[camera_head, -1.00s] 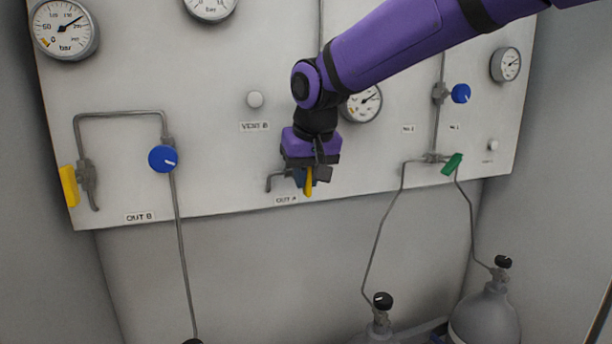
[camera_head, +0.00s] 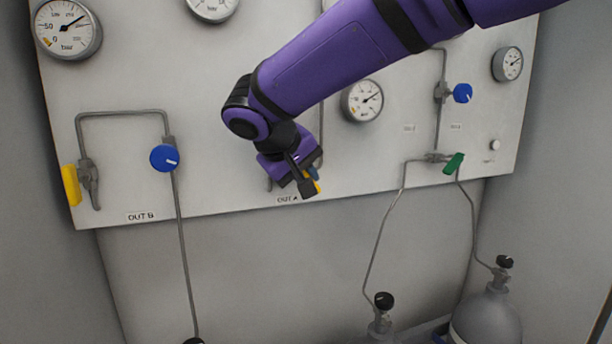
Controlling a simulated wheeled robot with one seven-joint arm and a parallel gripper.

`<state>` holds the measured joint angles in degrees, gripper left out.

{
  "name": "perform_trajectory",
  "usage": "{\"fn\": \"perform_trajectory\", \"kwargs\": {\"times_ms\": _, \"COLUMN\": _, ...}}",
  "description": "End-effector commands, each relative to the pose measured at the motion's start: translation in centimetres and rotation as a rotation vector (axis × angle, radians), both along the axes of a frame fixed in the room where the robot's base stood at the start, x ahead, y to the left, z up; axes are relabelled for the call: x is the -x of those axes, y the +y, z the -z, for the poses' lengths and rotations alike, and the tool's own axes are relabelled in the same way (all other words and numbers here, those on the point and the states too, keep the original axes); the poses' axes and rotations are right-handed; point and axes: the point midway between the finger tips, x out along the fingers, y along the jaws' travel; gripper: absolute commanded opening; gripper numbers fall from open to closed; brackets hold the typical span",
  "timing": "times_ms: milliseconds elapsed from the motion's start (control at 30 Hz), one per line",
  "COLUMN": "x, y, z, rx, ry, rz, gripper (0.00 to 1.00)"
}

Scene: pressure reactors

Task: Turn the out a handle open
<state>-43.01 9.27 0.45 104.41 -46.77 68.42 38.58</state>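The OUT A handle is yellow (camera_head: 316,181) and sits just above the "OUT A" label (camera_head: 287,199) at the lower edge of the panel. Only a small part of it shows beside the dark fingers. My gripper (camera_head: 309,184) is at the handle, with my purple arm reaching in from the upper right. The gripper is tilted, its fingers pointing down and to the right. The fingers overlap the handle in view; whether they are closed on it I cannot tell. The valve body and most of its pipe are hidden behind my gripper.
On the left are a blue knob (camera_head: 164,158) and the yellow OUT B handle (camera_head: 71,185). A gauge (camera_head: 362,100) is right of my wrist. Further right are a green handle (camera_head: 453,164), another blue knob (camera_head: 462,93) and thin pipes. Gas cylinders (camera_head: 487,318) stand below.

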Motion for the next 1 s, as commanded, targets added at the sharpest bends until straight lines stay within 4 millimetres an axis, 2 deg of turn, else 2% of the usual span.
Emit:
{"fn": "perform_trajectory", "kwargs": {"times_ms": 600, "x": 0.09, "y": 0.34, "z": 0.47, "rx": 0.557, "ry": -0.16, "rz": -0.001, "gripper": 0.0}}
{"fn": "perform_trajectory", "kwargs": {"times_ms": 1000, "x": 0.14, "y": 0.33, "z": 0.65, "rx": 0.812, "ry": -0.231, "rz": 0.0, "gripper": 0.0}}
